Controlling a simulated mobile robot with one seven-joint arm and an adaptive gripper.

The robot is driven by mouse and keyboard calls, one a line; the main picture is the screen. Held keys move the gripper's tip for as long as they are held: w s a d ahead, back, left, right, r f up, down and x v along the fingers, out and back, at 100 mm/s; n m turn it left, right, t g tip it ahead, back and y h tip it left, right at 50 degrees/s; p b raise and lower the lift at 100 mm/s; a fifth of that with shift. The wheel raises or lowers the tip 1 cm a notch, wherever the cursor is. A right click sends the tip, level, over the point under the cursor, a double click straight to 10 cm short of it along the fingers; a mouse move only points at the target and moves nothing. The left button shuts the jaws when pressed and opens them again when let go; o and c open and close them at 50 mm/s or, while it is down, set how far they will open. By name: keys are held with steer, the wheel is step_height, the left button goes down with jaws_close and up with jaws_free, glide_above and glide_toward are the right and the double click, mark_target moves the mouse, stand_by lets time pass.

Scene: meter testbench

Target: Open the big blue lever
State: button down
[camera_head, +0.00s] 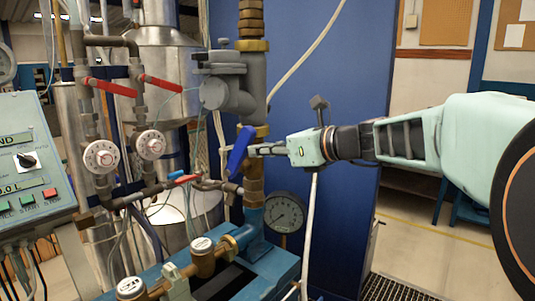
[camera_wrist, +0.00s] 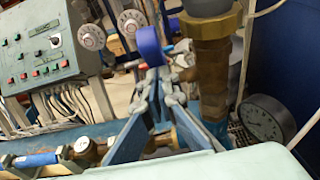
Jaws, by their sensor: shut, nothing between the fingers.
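The big blue lever (camera_head: 239,149) is on the vertical brass and grey pipe in the head view, tilted with its upper end to the right. In the wrist view its rounded blue end (camera_wrist: 149,45) stands just beyond my fingertips. My gripper (camera_head: 254,151) reaches in from the right, with its fingertips right beside the lever. In the wrist view my gripper (camera_wrist: 163,77) has its fingers together with nothing held between them. I cannot tell whether the fingertips touch the lever. Part of the lever is hidden behind the fingers in the wrist view.
A round pressure gauge (camera_head: 285,212) sits right of the pipe, below my gripper. Two red levers (camera_head: 110,87) (camera_head: 160,83) and two white dials (camera_head: 101,156) (camera_head: 150,145) are to the left. A control panel (camera_head: 30,165) stands at far left. A blue panel (camera_head: 335,100) is behind.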

mark_target(249, 126)
steer(key=shift+r, duration=0.1)
stand_by(0.3)
steer(key=shift+w+a+r+p, duration=0.15)
steer(key=shift+r+p, duration=0.1)
steer(key=shift+p, duration=0.95)
steer(key=shift+a+r+h+p, duration=0.1)
steer(key=shift+r+h+p, duration=0.2)
steer(key=shift+p, duration=0.45)
steer(key=r+g+p, duration=0.1)
steer(key=p, duration=0.2)
steer(key=shift+w+a+h, duration=0.3)
steer(key=shift+a, duration=0.05)
steer(key=a+p, duration=0.1)
steer(key=w+r+p, duration=0.1)
steer(key=p, duration=0.1)
steer(key=shift+w+a+r+p, duration=0.2)
steer(key=shift+a+p, duration=0.1)
steer(key=shift+a, duration=0.1)
steer(key=shift+w+a+r+p, duration=0.3)
steer(key=shift+w+a+p, duration=0.2)
steer(key=shift+a+p, duration=0.15)
steer(key=shift+d, duration=0.1)
